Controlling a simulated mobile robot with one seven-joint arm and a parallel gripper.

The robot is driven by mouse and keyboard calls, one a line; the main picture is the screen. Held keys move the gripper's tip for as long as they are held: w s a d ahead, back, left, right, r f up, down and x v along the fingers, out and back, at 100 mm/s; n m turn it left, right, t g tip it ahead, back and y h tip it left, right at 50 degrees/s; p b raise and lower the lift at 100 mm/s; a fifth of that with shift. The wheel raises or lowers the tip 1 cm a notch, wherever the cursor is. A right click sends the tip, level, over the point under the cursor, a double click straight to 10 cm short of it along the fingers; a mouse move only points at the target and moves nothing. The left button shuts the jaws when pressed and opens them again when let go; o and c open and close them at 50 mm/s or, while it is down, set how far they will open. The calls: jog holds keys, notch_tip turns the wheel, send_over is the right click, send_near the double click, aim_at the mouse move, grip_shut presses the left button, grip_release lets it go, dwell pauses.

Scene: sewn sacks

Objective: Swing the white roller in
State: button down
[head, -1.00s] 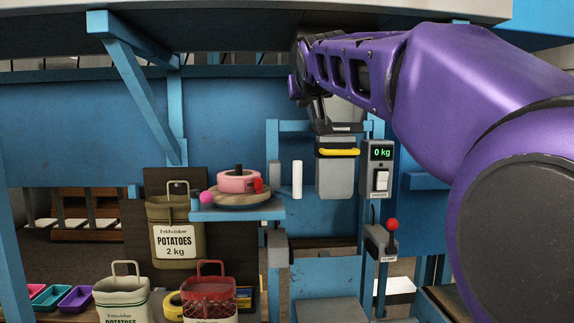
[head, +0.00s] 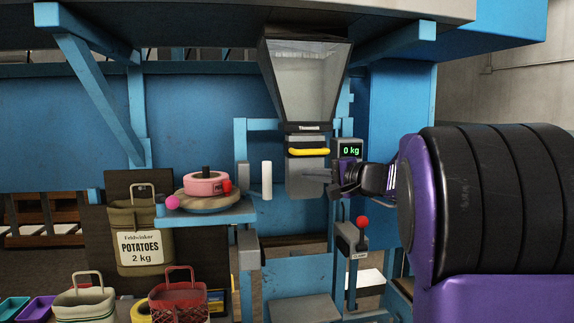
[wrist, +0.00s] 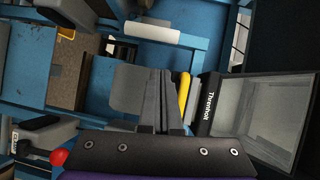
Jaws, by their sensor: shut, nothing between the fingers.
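The white roller (head: 266,180) is a short upright white cylinder in the head view, between the side shelf and the grey hopper spout. In the wrist view the roller (wrist: 152,32) lies across the top of the picture, beyond my fingers and apart from them. My gripper (head: 312,175) is shut and empty, pointing left in front of the grey spout below the yellow handle. In the wrist view its fingertips (wrist: 164,75) are together beside the yellow handle (wrist: 184,95). Whether the fingers touch the spout I cannot tell.
The hopper (head: 305,85) stands above the spout. A display reading 0 kg (head: 350,150) and a red-knobbed clamp lever (head: 361,222) are right of it.

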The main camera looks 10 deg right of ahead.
aim_at(297, 164)
jog(key=shift+m+t, duration=0.7)
jog(key=w, duration=0.3)
jog(key=w+a+p, duration=0.1)
jog(key=w, duration=0.1)
jog(key=w+r+p, duration=0.1)
jog(key=w, duration=0.2)
jog(key=shift+w+a, duration=0.25)
jog(key=shift+w, duration=0.1)
jog(key=a, duration=0.4)
jog(key=shift+s+f+p, duration=0.1)
jog(key=shift+s+p, duration=0.2)
jog(key=shift+f+b, duration=0.1)
jog(key=shift+b, duration=0.2)
